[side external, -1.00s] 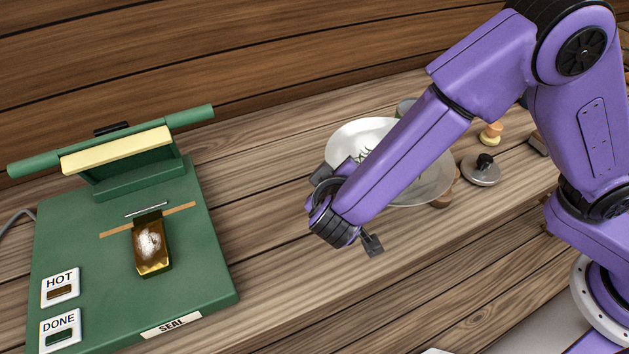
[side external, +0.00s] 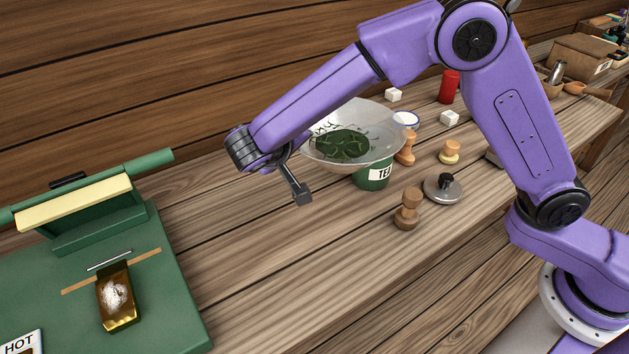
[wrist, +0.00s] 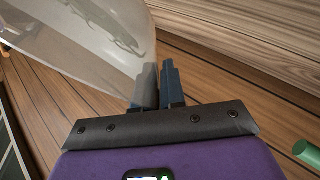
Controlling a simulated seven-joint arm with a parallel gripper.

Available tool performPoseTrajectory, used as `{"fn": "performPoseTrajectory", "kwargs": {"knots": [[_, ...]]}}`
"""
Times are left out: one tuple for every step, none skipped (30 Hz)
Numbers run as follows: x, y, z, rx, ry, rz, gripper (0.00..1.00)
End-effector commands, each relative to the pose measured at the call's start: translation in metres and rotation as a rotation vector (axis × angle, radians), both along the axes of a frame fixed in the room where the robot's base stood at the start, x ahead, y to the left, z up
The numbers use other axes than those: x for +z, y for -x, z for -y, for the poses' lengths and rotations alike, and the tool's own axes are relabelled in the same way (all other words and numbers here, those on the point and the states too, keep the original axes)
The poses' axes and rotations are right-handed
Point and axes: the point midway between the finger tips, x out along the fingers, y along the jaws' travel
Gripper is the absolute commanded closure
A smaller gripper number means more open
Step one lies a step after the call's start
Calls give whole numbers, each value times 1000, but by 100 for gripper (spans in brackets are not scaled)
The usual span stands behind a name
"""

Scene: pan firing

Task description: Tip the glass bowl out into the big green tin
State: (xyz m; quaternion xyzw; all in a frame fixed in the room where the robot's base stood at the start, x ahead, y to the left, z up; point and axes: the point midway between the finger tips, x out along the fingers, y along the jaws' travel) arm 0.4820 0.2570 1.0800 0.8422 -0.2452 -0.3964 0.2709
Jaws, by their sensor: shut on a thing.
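The glass bowl (side external: 375,117) is a wide, clear bowl with dark green leaves (side external: 341,145) inside. It is held up in front of and above the green tin (side external: 373,178), hiding the tin's mouth. The tin stands upright on the bench with a white label, partly hidden, reading "TE". My gripper (wrist: 157,85) is shut on the bowl's edge, and the bowl (wrist: 85,40) fills the upper left of the wrist view. The bowl looks tilted, but I cannot tell how far. I cannot see leaves falling.
A wooden stamp-like piece (side external: 407,208) and a grey lid with a black knob (side external: 443,188) stand right of the tin. White cubes (side external: 449,117) and a red canister (side external: 449,87) are behind. A green sealing press (side external: 150,290) is at left. The front bench is clear.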

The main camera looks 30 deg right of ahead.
Motion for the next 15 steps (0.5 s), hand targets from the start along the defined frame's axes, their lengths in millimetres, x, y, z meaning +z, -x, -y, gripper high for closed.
{"fn": "performPoseTrajectory", "kwargs": {"knots": [[7,-20,9,-38,0,4,100],[11,-29,15,-57,1,5,100],[16,-42,22,-82,3,6,100],[19,-51,28,-99,4,6,100],[23,-59,34,-115,5,7,100],[28,-69,42,-137,7,6,100],[31,-76,48,-151,9,6,100],[34,-82,54,-165,9,6,100],[37,-90,61,-181,10,6,100],[40,-94,66,-192,12,6,100],[42,-98,70,-201,13,6,100],[44,-103,76,-214,14,6,100],[46,-106,79,-219,15,5,100],[47,-108,82,-225,16,4,100],[49,-110,85,-231,15,5,100]]}}
